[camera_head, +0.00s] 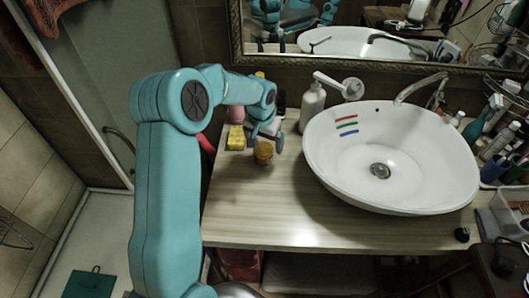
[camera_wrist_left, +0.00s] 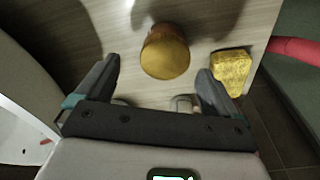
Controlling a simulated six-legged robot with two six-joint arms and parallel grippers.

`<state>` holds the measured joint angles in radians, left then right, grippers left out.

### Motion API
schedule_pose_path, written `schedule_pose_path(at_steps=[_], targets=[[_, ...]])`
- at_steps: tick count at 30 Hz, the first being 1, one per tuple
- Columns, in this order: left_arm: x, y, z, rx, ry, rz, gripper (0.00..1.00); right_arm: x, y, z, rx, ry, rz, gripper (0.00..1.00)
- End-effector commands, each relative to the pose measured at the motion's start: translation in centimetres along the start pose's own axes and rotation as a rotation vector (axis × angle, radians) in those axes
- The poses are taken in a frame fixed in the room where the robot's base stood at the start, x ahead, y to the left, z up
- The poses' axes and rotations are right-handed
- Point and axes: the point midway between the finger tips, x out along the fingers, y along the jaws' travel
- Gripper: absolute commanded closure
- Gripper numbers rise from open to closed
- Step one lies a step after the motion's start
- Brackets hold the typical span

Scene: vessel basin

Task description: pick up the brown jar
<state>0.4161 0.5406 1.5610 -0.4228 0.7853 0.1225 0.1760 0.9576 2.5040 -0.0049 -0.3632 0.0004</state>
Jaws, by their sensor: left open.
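The brown jar (camera_head: 263,152) stands on the wooden counter, left of the white basin, with a yellowish lid. In the left wrist view the jar (camera_wrist_left: 165,53) lies ahead of the fingertips, roughly midway between them and apart from both. My left gripper (camera_head: 266,136) is just above and behind the jar in the head view, and it partly hides the things around it. In the left wrist view its two fingers (camera_wrist_left: 158,80) are spread wide with nothing between them. My right gripper is not in view.
A yellow sponge-like block (camera_head: 236,138) sits left of the jar, close to the counter's left edge; it also shows in the left wrist view (camera_wrist_left: 231,71). A white pump bottle (camera_head: 313,106) and the basin (camera_head: 390,190) stand to the right. The counter's front (camera_head: 260,215) is clear.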

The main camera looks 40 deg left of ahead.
Motion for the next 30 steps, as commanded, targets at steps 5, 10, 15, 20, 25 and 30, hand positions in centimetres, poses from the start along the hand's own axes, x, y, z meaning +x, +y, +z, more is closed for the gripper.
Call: schedule_pose_path(at_steps=[5,10,15,20,25,30], targets=[[1.2,-0.2,0.0,0.0,-0.002,-0.001,0.05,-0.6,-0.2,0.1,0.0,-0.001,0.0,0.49],[4.0,-0.4,0.1,-0.001,-0.004,0.0,0.05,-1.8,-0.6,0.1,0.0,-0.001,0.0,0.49],[5.7,-0.5,-0.1,-0.001,0.0,-0.001,0.05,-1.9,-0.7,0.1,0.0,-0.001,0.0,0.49],[5.8,-0.5,-0.1,-0.001,0.001,-0.001,0.05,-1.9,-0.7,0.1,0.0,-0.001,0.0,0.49],[5.8,-0.5,-0.1,-0.001,0.001,-0.001,0.44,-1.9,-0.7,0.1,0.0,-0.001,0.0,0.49],[5.8,-0.5,-0.1,-0.001,0.002,-0.001,0.68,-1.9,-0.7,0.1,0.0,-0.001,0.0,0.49]])
